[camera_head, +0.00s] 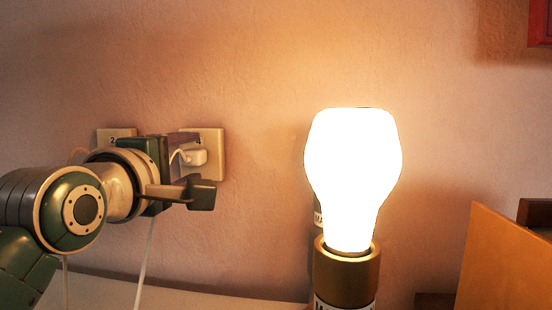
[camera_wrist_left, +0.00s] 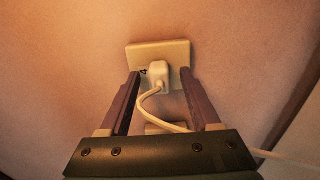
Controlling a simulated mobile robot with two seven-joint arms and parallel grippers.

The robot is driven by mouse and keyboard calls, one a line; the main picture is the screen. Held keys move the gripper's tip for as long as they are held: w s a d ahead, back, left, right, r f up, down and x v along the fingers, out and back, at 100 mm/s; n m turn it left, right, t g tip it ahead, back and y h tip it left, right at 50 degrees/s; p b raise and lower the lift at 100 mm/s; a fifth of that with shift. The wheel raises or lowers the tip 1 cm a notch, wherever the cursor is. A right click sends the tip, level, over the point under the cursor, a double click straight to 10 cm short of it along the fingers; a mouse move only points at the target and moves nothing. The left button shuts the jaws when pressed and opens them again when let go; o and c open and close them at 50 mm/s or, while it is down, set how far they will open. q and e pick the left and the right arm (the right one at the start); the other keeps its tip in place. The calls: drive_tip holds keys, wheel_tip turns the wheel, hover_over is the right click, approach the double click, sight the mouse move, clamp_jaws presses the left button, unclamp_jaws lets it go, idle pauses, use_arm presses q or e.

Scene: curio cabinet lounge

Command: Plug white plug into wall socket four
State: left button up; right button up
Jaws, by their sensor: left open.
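The white plug (camera_head: 196,157) sits at the face of the right-hand wall socket plate (camera_head: 215,148), its cord curving away. In the left wrist view the plug (camera_wrist_left: 159,78) meets the lower middle of the plate (camera_wrist_left: 172,50); its prongs are hidden. Another socket plate marked 2 (camera_head: 113,136) is partly hidden behind my left gripper. My right gripper is out of view.
A lit bulb lamp (camera_head: 352,180) with a brass base (camera_head: 346,275) stands right of the sockets. White cords hang below my left arm. An orange-brown panel (camera_head: 505,262) is at far right. The wall between the socket and lamp is clear.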

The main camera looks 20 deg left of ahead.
use_arm(q)
drive_tip(key=p+v, duration=0.1)
drive_tip(key=v, duration=0.9)
drive_tip(key=shift+p, duration=0.3)
drive_tip(key=shift+w, duration=0.1)
drive_tip(key=s+d+r+m+g+h+p, duration=0.1)
drive_tip(key=s+d+r+m+g+p, duration=0.3)
drive_tip(key=s+m+p, duration=0.55)
drive_tip(key=s+d+r+m+g+h+p, duration=0.15)
drive_tip(key=s+r+m+g+p, duration=0.3)
drive_tip(key=p, duration=0.75)
drive_tip(key=s+d+r+m+g+h+p, duration=0.25)
drive_tip(key=s+m+g+p, duration=0.35)
drive_tip(key=m+p, duration=0.4)
wheel_tip(320, 180, up, 35)
drive_tip(key=n+p, duration=0.1)
drive_tip(key=p, duration=3.5)
drive_tip(key=shift+w+y, duration=0.3)
drive_tip(key=shift+y, duration=0.1)
drive_tip(key=shift+d+t, duration=0.1)
drive_tip(key=shift+t, duration=0.15)
